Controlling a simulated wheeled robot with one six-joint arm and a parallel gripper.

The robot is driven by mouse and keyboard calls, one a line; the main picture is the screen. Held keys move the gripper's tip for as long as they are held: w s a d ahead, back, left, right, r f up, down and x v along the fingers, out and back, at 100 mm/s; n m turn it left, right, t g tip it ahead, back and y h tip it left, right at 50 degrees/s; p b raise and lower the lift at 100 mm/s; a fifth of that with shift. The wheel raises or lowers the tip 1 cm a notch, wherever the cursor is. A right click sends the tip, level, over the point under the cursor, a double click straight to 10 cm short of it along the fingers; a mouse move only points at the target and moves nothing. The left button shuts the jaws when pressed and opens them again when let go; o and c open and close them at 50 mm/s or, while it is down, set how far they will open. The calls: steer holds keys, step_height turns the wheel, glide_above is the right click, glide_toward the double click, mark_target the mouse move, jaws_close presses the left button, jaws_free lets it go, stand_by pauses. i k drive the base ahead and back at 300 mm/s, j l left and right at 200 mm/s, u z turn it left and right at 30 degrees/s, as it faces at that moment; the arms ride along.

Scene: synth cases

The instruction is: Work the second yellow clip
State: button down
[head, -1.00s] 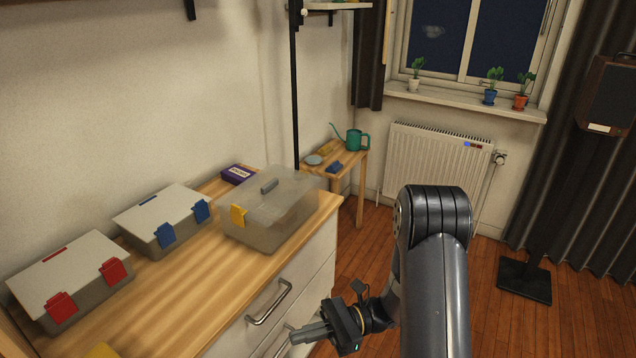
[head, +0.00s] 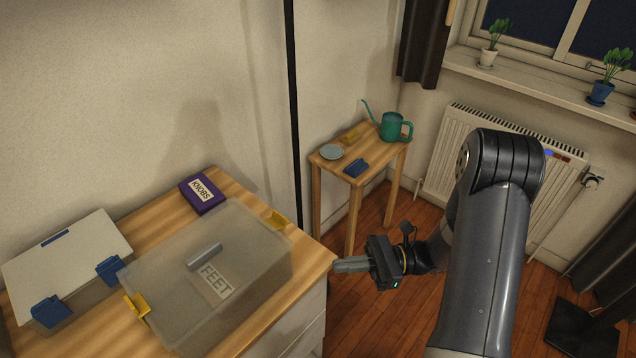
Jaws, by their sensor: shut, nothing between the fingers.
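A see-through box (head: 170,328) with a cloudy lid (head: 240,240), a grey handle and a "FEET" label (head: 215,283) stands at the dresser's right end. One yellow clip (head: 137,307) is on its left end. A second yellow clip (head: 277,220) shows at its far right end, partly hidden by the box. I cannot tell whether either clip is fastened. My gripper (head: 338,266) is shut and empty. It points left, to the right of the box and apart from both clips in the picture.
On the dresser (head: 232,190) are a blue-clipped box (head: 80,255) and a purple "KNOBS" box (head: 203,195). A small table (head: 322,160) behind holds a green watering can (head: 393,126), a dish (head: 331,152) and a blue item (head: 356,168). A black pole (head: 293,120) stands between.

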mark_target(277, 220)
steer(key=i+l, duration=0.35)
steer(key=i, duration=0.2)
steer(key=i+l, duration=0.35)
steer(key=i, duration=0.25)
steer(key=u, duration=1.3)
